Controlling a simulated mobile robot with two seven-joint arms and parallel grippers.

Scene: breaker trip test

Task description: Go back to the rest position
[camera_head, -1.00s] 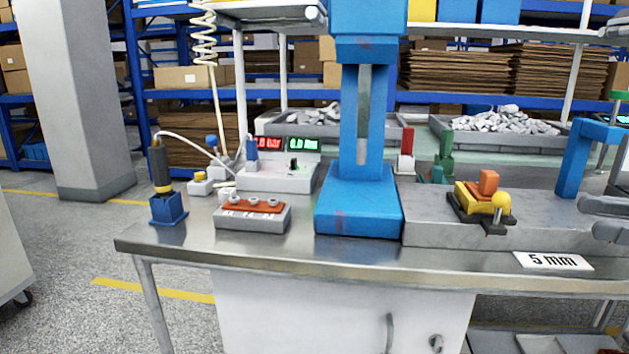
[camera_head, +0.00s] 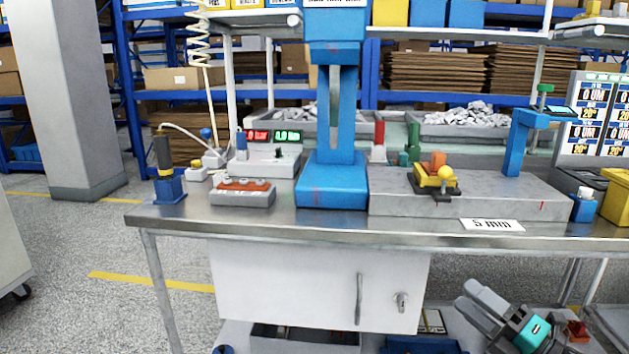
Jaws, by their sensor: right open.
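My right gripper (camera_head: 478,308) is at the lower right of the head view, below the level of the tabletop and in front of the workbench. Its two grey fingers point up and left; they are apart and nothing shows between them. My left gripper does not show. The steel workbench (camera_head: 330,228) spans the view, with a white cabinet (camera_head: 290,290) under its top.
On the bench stand a blue press (camera_head: 332,190), a grey block (camera_head: 400,203) with a yellow-and-orange clamp (camera_head: 435,178), a 5 mm sign (camera_head: 491,225), a meter box (camera_head: 265,160) and a blue tool stand (camera_head: 170,190).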

